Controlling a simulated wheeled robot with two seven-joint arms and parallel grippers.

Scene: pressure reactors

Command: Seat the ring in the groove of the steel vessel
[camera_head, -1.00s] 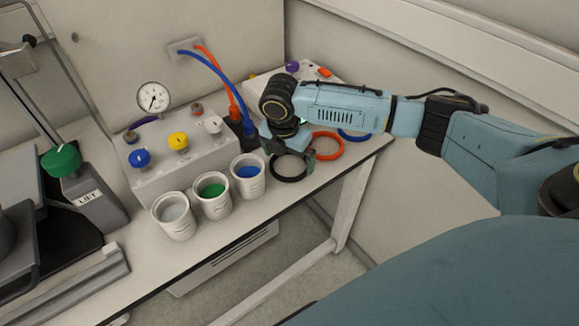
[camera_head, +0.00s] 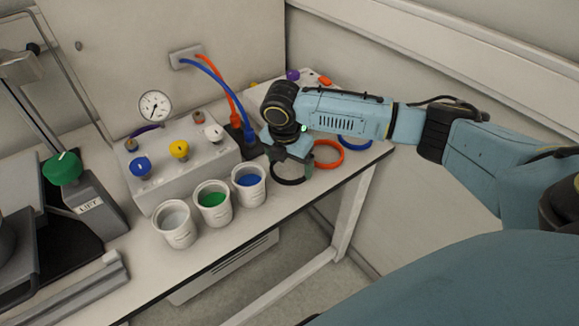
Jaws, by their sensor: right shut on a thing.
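A black ring (camera_head: 287,183) is at the right part of the bench, in front of an orange ring (camera_head: 336,160) and a blue ring (camera_head: 355,146). My right gripper (camera_head: 292,163) points down over the black ring and is shut on it. Its jaws hide part of the ring, and I cannot tell whether the ring is clear of the bench top. A grey rounded body (camera_head: 8,243), cut off by the left edge, may be part of the steel vessel; no groove shows. My left gripper is not in view.
Three white cups (camera_head: 176,234) with grey, green and blue contents stand along the front edge, left of my gripper. A LIFT unit (camera_head: 94,203) with a green knob stands left.

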